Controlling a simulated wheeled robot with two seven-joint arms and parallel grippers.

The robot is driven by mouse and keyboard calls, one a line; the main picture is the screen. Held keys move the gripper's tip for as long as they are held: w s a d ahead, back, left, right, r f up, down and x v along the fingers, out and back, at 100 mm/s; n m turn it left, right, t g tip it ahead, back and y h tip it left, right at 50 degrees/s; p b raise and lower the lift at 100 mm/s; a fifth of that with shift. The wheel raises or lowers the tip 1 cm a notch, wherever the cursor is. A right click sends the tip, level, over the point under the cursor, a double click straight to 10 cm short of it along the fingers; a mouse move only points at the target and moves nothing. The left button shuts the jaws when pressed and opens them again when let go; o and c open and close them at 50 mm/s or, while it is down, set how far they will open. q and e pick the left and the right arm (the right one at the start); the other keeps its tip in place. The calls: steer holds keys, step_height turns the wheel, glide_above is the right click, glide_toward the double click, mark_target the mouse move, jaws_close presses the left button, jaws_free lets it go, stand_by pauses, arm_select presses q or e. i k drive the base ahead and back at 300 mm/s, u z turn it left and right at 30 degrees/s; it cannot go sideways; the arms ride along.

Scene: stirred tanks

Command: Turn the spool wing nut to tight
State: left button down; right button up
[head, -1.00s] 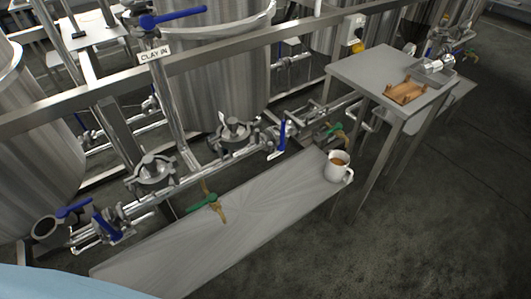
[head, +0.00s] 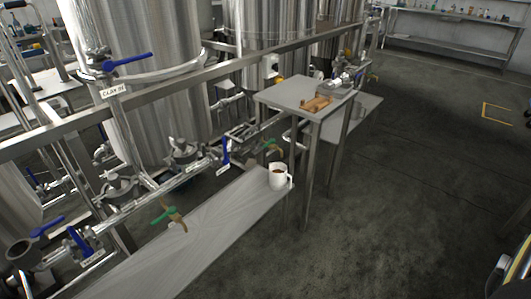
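I cannot make out the spool wing nut for certain. A small shiny metal fitting (head: 343,82) sits at the back of the small steel side table (head: 285,97); it may be the spool, but it is too small to tell. Two round clamped fittings with knobs on top, a nearer one (head: 118,184) and a farther one (head: 184,151), sit on the steel pipe line at left. Whether either carries the wing nut is unclear.
A white mug (head: 279,177) stands at the far end of the low steel bench (head: 215,222). A brown wooden rack (head: 317,103) lies on the side table. Blue-handled valves (head: 225,156) and a green-handled tap (head: 170,215) stick out along the pipe. Open floor (head: 410,190) lies at right.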

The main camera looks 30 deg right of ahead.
mark_target(256, 150)
steer(key=z, duration=0.6)
steer(key=i, duration=0.65)
steer(key=z, duration=0.2)
